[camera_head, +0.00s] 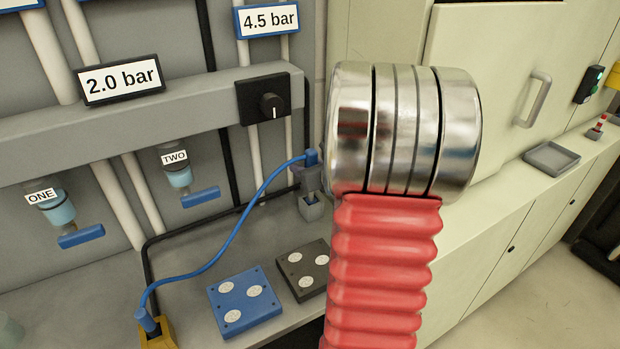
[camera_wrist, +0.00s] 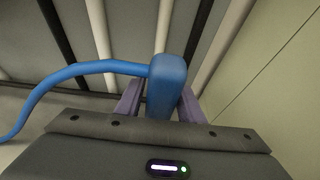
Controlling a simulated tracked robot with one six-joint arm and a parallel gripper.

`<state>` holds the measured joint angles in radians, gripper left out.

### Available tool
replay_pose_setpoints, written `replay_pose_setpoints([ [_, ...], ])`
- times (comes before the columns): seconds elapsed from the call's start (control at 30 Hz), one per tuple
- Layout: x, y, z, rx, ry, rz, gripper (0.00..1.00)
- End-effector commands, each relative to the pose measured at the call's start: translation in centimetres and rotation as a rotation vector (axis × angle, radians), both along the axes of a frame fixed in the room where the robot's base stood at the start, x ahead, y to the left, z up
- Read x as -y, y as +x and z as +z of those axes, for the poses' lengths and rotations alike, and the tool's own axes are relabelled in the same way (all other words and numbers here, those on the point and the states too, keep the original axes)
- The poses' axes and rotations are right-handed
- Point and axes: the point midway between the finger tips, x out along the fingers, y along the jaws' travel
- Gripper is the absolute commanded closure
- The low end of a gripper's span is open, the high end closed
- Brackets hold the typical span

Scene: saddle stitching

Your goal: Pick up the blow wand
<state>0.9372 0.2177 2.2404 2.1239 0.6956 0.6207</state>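A blue block with a blue hose, which looks like the blow wand's top, shows at the left edge of my arm in the head view (camera_head: 312,157). It also shows in the middle of the wrist view (camera_wrist: 167,85). My gripper (camera_wrist: 160,98) has its two purple fingers on either side of the blue block. Whether the fingers press on it cannot be told. In the head view my arm hides most of the gripper. Below the block, a small grey holder (camera_head: 311,208) stands on the bench, and the wand's lower part is not clearly visible.
The blue hose (camera_head: 235,232) curves down left to a yellow fixture (camera_head: 158,337). A blue plate (camera_head: 243,302) and a black plate (camera_head: 304,270) lie on the bench. Pipes and a grey rail (camera_head: 200,100) are behind. A beige cabinet (camera_head: 500,65) stands close on the right.

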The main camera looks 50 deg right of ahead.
Motion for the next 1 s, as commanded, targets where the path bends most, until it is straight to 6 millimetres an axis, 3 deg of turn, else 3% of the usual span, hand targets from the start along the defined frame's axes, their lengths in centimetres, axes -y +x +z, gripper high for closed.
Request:
replay_pose_setpoints([
  [0.47,0.0,0.0,0.0,0.0,0.0,0.0,1.0],
  [0.77,0.0,0.0,0.1,0.001,-0.001,-0.001,1.0],
  [1.0,0.1,0.0,1.7,0.002,-0.002,-0.001,1.0],
])
